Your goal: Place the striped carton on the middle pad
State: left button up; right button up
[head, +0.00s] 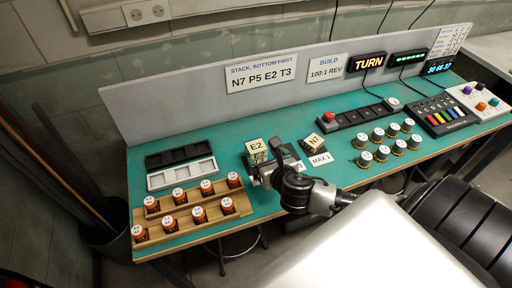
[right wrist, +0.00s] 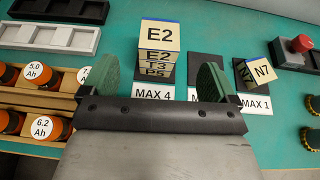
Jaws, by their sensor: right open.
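A stack of cartons stands on the left pad, labelled MAX 4. Carton E2 (head: 256,146) is on top; in the right wrist view E2 (right wrist: 159,35) sits above T3 (right wrist: 155,65) and P5 (right wrist: 155,73). Carton N7 (head: 313,140) sits turned on the right pad, labelled MAX 1; it also shows in the right wrist view (right wrist: 263,71). The middle pad (right wrist: 205,61) looks empty, partly hidden by a finger. I cannot tell which carton is striped. My right gripper (right wrist: 155,80) is open and empty, on the near side of the stack. My left gripper is out of view.
A wooden rack (head: 178,228) with several orange batteries stands at the left, with white (head: 183,174) and black trays behind it. A back panel sign (head: 261,73) reads N7 P5 E2 T3.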

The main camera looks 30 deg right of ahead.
aim_at(257, 147)
jog(key=x, duration=0.2)
jog(key=shift+w+a+f, duration=0.1)
jog(key=shift+w+f, duration=0.05)
jog(key=shift+w, duration=0.25)
jog(key=shift+w+d+f, duration=0.2)
jog(key=shift+w+d, duration=0.05)
jog(key=shift+w, duration=0.2)
jog(key=shift+p+x, duration=0.65)
jog(key=shift+x, duration=1.65)
jog(key=c, duration=1.1)
jog(key=shift+r, duration=0.1)
